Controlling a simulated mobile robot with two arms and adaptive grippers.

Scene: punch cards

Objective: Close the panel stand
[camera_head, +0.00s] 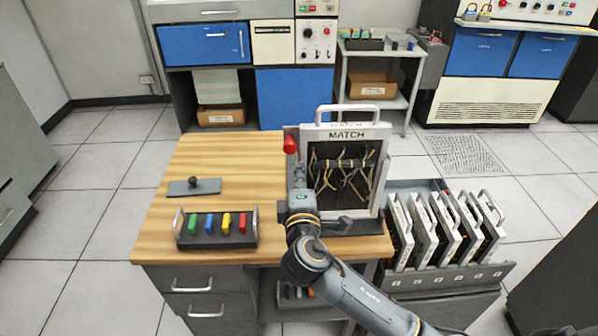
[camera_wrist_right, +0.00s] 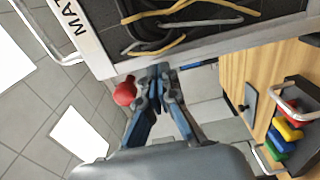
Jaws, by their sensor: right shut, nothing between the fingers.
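The panel stand (camera_head: 383,165) stands upright at the right end of the wooden table. It holds a grey panel marked MATCH (camera_head: 347,134) with yellow and white wires. A red knob (camera_head: 290,144) sits at the stand's upper left edge. My right gripper (camera_head: 298,180) is at the stand's left side, below the knob, its fingers largely hidden by my wrist. In the right wrist view, the gripper (camera_wrist_right: 157,72) is shut and empty, beside the red knob (camera_wrist_right: 124,92) and close to the panel edge (camera_wrist_right: 95,48). My left gripper is not in view.
A rack of several panels (camera_head: 450,275) stands right of the table. A tray with green, blue, yellow and red blocks (camera_head: 216,238) and a grey plate with a black knob (camera_head: 194,187) lie on the table's left. Bare wood lies behind them.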

